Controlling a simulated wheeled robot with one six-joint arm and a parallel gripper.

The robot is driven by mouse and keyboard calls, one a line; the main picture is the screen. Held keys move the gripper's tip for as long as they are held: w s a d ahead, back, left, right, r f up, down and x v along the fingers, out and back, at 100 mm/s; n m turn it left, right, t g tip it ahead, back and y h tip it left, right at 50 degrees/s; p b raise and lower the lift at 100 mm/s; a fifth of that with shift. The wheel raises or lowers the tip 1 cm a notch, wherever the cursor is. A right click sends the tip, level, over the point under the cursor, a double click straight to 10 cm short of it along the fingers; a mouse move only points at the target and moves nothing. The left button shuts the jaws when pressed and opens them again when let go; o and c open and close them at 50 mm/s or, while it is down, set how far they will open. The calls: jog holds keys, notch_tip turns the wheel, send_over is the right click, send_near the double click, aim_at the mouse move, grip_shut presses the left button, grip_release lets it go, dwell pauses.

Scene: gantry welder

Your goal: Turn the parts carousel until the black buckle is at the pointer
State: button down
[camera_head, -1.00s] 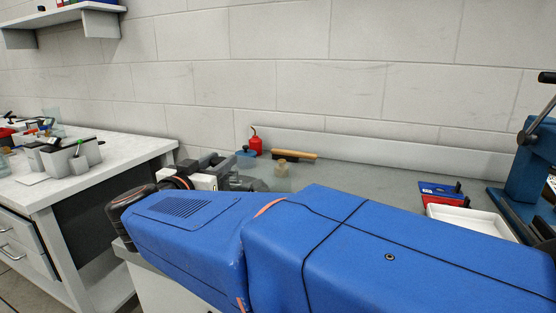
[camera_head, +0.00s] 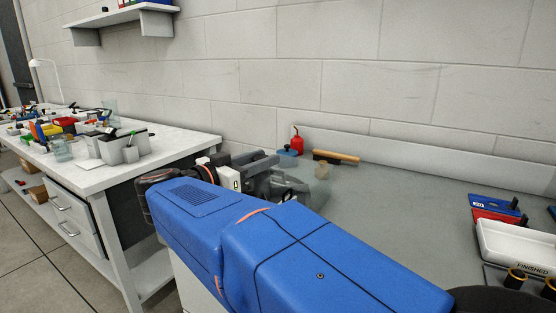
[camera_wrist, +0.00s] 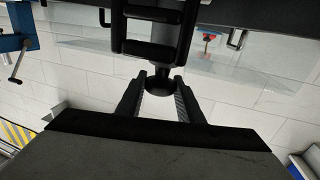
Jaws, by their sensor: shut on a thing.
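My gripper (camera_wrist: 160,88) is shut on a dark rounded knob (camera_wrist: 160,84) in the wrist view, with one finger on each side of it. The knob joins a black frame with crossbars (camera_wrist: 153,30) at the top of that view. In the head view my blue arm reaches left over the grey bench, and the grey gripper end (camera_head: 268,176) is partly hidden behind it. I cannot make out the carousel, its pointer or the black buckle in either view.
The grey bench (camera_head: 400,210) holds a red oil can (camera_head: 297,143), a wooden-handled brush (camera_head: 336,158) and a tan cylinder (camera_head: 322,171). A white tray marked FINISHED (camera_head: 510,240) is at right. A cluttered white table (camera_head: 165,150) stands left across a gap.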

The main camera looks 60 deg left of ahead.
jog(key=shift+r, duration=0.2)
jog(key=c, duration=1.2)
grip_release()
jog(key=shift+f, duration=0.1)
jog(key=v, duration=1.7)
jog(key=shift+s, duration=0.2)
